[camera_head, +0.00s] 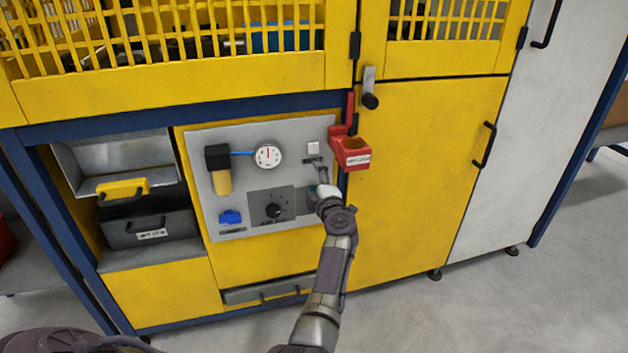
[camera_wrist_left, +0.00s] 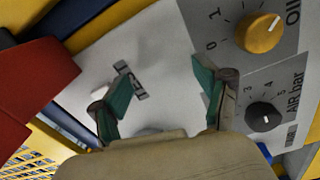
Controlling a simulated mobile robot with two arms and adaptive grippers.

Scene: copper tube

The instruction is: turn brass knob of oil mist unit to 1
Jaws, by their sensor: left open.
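The brass knob (camera_wrist_left: 259,33) shows in the left wrist view, upper right, on a grey plate with "0", "1" and "OIL". The "0" and "1" lie left of it; a light mark shows at its upper right edge. In the head view I cannot make the knob out. My left gripper (camera_wrist_left: 163,92) is open and empty in front of the panel, left of the knob and apart from it; in the head view its hand (camera_head: 318,178) is at the panel's right side. My right gripper is not in view.
A black air knob (camera_wrist_left: 264,117) sits below the brass knob; it also shows in the head view (camera_head: 273,211). A red holder (camera_head: 352,154) juts out at the panel's upper right. A gauge (camera_head: 268,156) and filter unit (camera_head: 221,180) are on the panel's left.

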